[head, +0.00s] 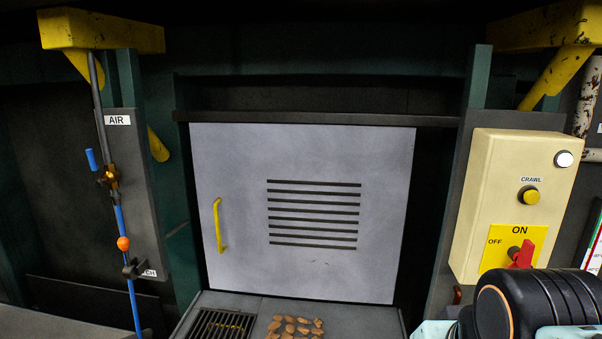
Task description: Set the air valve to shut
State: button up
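The air valve (111,176) is a small brass fitting on a vertical line, on a dark panel under a white "AIR" label (117,120) at the left of the head view. Its blue lever handle (92,160) stands up to the left of the line, roughly along the line. A dark pipe (97,95) comes down to the valve from above, and a blue hose (121,222) runs down from it. My gripper is not in view; only a black and orange part of my arm shows at the bottom right.
An orange ball (123,243) and a dark fitting (135,268) sit lower on the hose. A grey slotted door (235,150) with a yellow handle (219,226) fills the middle. A cream control box (485,190) with a red switch (521,254) stands right. Yellow brackets (100,33) overhang.

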aim_at(89, 152)
jog(key=u, duration=1.65)
jog(key=i+l+u, duration=0.1)
jog(key=i, duration=0.65)
jog(key=k+j+u, duration=0.15)
jog(key=j, duration=0.45)
jog(key=i+l+z, duration=0.1)
jog(key=l, duration=0.3)
jog(key=i+l, duration=0.1)
jog(key=l, duration=0.25)
jog(key=z, duration=0.05)
